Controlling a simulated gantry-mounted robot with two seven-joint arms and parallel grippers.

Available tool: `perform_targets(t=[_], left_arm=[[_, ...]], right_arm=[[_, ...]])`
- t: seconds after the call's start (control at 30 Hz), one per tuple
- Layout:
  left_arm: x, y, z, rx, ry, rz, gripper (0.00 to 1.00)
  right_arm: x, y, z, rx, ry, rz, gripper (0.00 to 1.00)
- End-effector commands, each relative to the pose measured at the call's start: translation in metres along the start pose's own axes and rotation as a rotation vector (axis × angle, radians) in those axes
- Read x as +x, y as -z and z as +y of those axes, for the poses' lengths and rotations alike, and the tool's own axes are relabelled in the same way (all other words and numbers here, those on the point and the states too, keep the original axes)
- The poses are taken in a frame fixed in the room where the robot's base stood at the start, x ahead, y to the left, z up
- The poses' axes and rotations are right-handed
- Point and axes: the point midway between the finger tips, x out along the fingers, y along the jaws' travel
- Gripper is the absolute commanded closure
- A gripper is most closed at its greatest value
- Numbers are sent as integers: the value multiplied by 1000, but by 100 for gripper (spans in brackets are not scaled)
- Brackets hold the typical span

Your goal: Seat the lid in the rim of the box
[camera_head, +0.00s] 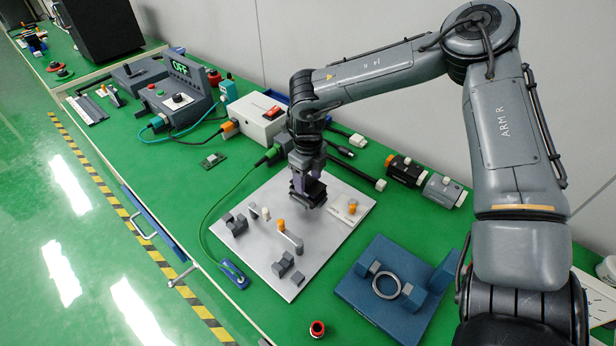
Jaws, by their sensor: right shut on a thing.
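My right gripper (309,196) points down above the pale grey plate (262,262). It is shut on a small dark piece, mostly hidden by the fingers, and I cannot tell for sure whether this is the lid. The plate carries grey blocks (236,224), more grey blocks (283,264), an orange-topped post (281,225) and another orange-topped part (352,208). I cannot make out which part is the box with the rim. My left gripper is not in view.
A blue fixture (360,297) with a metal ring (388,285) lies right of the plate. A white switch box (256,119) stands behind. A green cable (222,195) runs along the plate's left side to a blue clip (234,275). A red cap (317,328) lies in front.

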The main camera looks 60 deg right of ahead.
Motion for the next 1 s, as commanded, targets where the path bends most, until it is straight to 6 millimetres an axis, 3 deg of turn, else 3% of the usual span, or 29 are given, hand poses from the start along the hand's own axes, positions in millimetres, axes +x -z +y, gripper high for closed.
perform_targets(t=[1.0], left_arm=[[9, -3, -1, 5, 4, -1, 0]], right_arm=[[12, 0, 0, 0, 0, 0, 74]])
